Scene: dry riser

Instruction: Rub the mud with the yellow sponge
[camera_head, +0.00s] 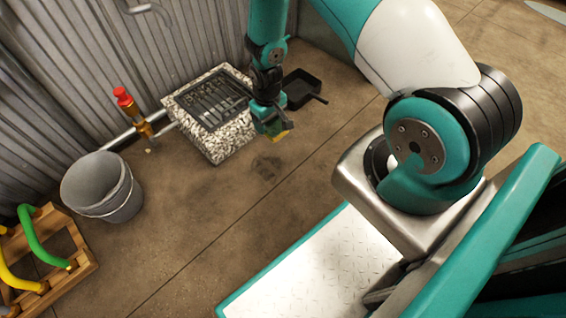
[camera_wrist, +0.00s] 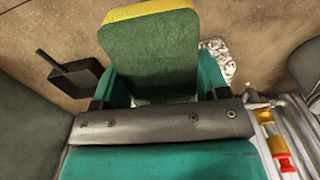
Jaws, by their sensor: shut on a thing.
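My gripper (camera_head: 272,124) is shut on the yellow sponge (camera_head: 280,136), which pokes out below the fingers in the head view. In the wrist view the sponge (camera_wrist: 150,50) shows a broad dark green pad face with a yellow edge along its top, held between the two teal fingers. A dark smudge of mud (camera_head: 267,166) lies on the brown floor, below and slightly left of the sponge in the head view. The sponge appears to be above the floor, apart from the mud. I cannot make out the mud in the wrist view.
A speckled stone block with a dark grate (camera_head: 222,148) stands just left of my gripper. A black dustpan (camera_head: 302,88) lies behind it. A grey bucket (camera_head: 103,188), a red-capped brass valve (camera_head: 132,108) and a wooden rack (camera_head: 75,255) are at left. The floor around the mud is clear.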

